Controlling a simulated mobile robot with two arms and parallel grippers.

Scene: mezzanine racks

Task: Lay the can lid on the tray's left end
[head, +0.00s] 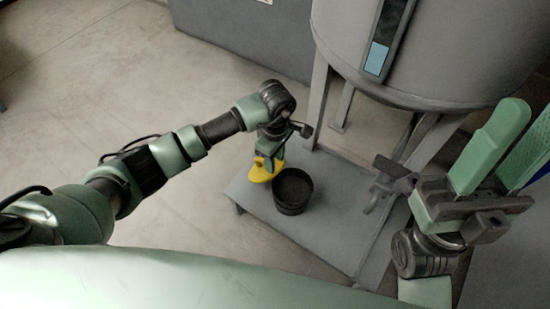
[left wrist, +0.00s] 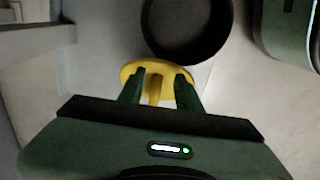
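The can lid (head: 262,172) is a yellow disc with an upright grip. It is beside the dark open can (head: 293,191), on its left, at the left part of the grey low platform (head: 325,232), which I take for the tray. My left gripper (head: 268,161) is right above the lid. In the left wrist view, its green fingers (left wrist: 159,82) stand apart, one on each side of the lid's grip (left wrist: 155,90), with gaps showing. Whether the lid rests fully on the surface is hard to tell. My right gripper (head: 528,118) is raised at the right, fingers apart and empty.
A large grey tank (head: 445,50) on legs stands behind the platform. A leg (head: 318,100) is close behind my left gripper. Open concrete floor (head: 120,90) lies at the left.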

